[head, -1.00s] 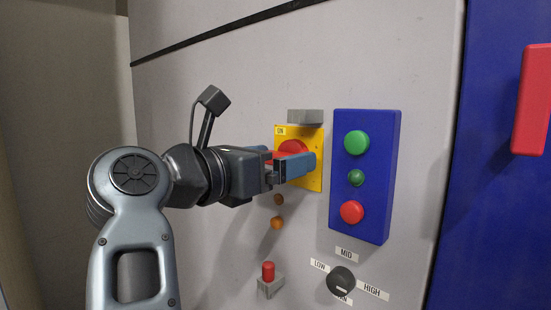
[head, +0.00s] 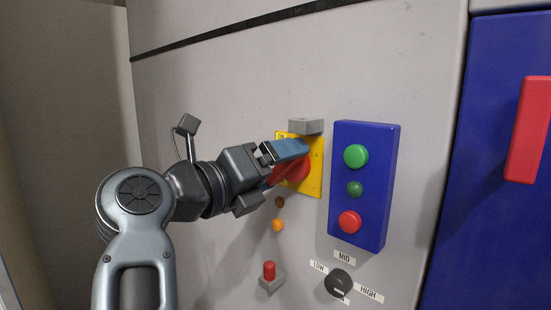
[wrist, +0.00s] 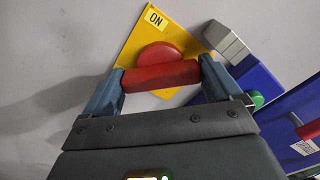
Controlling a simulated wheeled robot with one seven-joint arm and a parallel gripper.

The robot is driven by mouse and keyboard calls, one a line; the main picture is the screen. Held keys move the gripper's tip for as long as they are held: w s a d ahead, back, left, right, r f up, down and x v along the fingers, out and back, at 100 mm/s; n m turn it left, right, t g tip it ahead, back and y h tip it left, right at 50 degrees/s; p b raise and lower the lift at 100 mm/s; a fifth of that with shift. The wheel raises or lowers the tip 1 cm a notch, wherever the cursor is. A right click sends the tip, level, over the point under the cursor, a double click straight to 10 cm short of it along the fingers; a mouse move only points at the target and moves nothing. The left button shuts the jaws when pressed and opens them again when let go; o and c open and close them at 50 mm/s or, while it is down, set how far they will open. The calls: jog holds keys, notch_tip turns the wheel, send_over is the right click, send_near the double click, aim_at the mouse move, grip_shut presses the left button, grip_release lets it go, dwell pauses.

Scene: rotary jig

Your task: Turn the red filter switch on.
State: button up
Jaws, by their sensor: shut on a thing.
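The red filter switch sits on a yellow plate (head: 314,180) on the grey cabinet wall. Its red handle (wrist: 160,76) lies between my gripper's two blue fingers in the wrist view, with the round red hub (wrist: 158,55) just behind it. My gripper (head: 288,163) is shut on the handle and rolled at a tilt. In the head view the upper finger covers part of the switch.
A grey block (head: 305,126) sticks out just above the plate. A blue button box (head: 371,235) with green and red buttons stands close on the right. Below are an orange lamp (head: 278,225), a small red-topped switch (head: 269,271) and a black LOW-MID-HIGH knob (head: 338,283).

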jog(key=n, duration=0.4)
jog(key=shift+a+n, duration=0.15)
jog(key=shift+n, duration=2.15)
jog(key=shift+f, duration=0.1)
jog(key=o, duration=0.7)
jog(key=shift+o, duration=0.2)
jog(key=b+v, duration=0.2)
jog(key=v, duration=0.5)
jog(key=shift+s+a, duration=0.3)
